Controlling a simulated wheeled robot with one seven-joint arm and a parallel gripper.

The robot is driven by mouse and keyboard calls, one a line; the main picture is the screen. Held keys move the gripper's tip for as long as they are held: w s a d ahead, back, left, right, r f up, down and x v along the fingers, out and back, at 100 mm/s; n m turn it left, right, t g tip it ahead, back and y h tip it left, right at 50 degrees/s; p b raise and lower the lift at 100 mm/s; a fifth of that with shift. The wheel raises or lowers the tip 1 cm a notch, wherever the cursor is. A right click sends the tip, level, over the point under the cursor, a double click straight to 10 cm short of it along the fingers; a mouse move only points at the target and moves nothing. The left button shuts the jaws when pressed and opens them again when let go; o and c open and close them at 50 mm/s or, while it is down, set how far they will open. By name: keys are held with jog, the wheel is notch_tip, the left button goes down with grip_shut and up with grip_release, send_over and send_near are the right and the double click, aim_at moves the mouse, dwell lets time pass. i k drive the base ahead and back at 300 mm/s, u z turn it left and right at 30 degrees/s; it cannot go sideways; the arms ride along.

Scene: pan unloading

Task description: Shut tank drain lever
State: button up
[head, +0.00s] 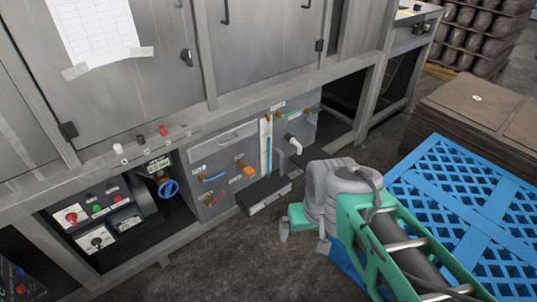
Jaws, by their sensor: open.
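Several small valve levers sit on the grey lower panel (232,142) of the metal machine: a blue-handled lever (213,178), a red-handled lever (215,198) and an orange handle (247,171). Their labels are too small to read, so I cannot tell which is the tank drain lever.
A dark box (264,197) juts out below the panel, between the levers and my gripper. A blue handwheel (168,188) and a control box (92,222) are at left. Blue pallets (455,185) and stacked brown sheets (480,105) stand at right. The floor (215,265) in front is clear.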

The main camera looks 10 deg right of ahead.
aim_at(210, 206)
jog(key=z, duration=0.8)
jog(key=i, duration=0.65)
jog(key=u, duration=2.95)
